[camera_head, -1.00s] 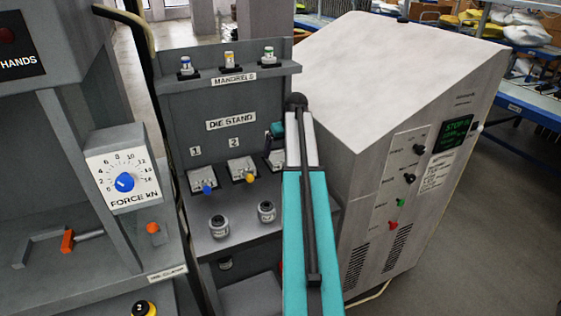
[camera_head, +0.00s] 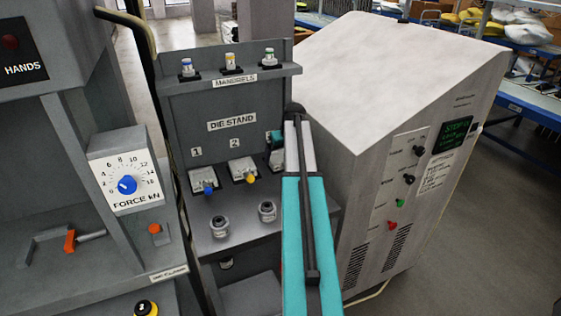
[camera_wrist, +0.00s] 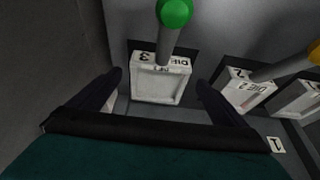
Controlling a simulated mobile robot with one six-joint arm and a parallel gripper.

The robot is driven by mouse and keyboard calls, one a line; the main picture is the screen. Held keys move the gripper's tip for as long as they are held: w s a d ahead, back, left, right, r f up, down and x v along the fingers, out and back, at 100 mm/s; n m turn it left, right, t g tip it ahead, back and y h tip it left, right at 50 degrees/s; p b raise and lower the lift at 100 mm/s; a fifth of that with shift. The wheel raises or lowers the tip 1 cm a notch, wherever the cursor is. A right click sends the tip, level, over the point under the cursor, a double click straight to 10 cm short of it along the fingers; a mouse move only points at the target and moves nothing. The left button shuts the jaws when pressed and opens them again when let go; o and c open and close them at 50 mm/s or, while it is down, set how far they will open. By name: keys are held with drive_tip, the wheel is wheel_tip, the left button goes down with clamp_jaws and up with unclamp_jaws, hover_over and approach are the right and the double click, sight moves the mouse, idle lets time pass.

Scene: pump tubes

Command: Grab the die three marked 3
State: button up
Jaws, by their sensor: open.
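Die three is a pale square block (camera_wrist: 160,84) with a "3" on its label and a green-knobbed handle (camera_wrist: 175,14), seen in the wrist view. My gripper (camera_wrist: 160,88) is open, its two dark fingers on either side of die three, with space between each finger and the block. In the head view my arm hides most of die three, and a small part of the block (camera_head: 276,158) shows beside my gripper (camera_head: 277,139).
On the die stand (camera_head: 232,125), die two (camera_head: 242,169) with a yellow knob and die one (camera_head: 203,181) with a blue knob sit to the left. The mandrel shelf (camera_head: 232,77) is above. A large grey cabinet (camera_head: 400,90) stands close on the right.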

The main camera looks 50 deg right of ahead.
drive_tip(key=shift+p+x, duration=0.3)
drive_tip(key=shift+x, duration=1.05)
drive_tip(key=shift+w, duration=0.1)
drive_tip(key=c, duration=1.8)
drive_tip(key=shift+r, duration=0.25)
drive_tip(key=shift+c, duration=0.2)
drive_tip(key=shift+r+b, duration=0.6)
drive_tip(key=shift+r, duration=0.5)
drive_tip(key=shift+s+a+r, duration=0.2)
drive_tip(key=shift+s+r, duration=0.1)
drive_tip(key=shift+r, duration=0.1)
drive_tip(key=shift+s+a+r+b, duration=0.25)
drive_tip(key=shift+s+a+b, duration=0.35)
drive_tip(key=shift+s+a, duration=1.2)
drive_tip(key=shift+s+a+r+b, duration=0.3)
drive_tip(key=shift+s+a+b, duration=0.35)
drive_tip(key=shift+s+a, duration=1.15)
drive_tip(key=shift+s+a+r+b, duration=0.25)
drive_tip(key=shift+s+a+b, duration=0.35)
drive_tip(key=shift+s+a, duration=1.2)
drive_tip(key=shift+s+d, duration=0.4)
drive_tip(key=shift+d, duration=0.05)
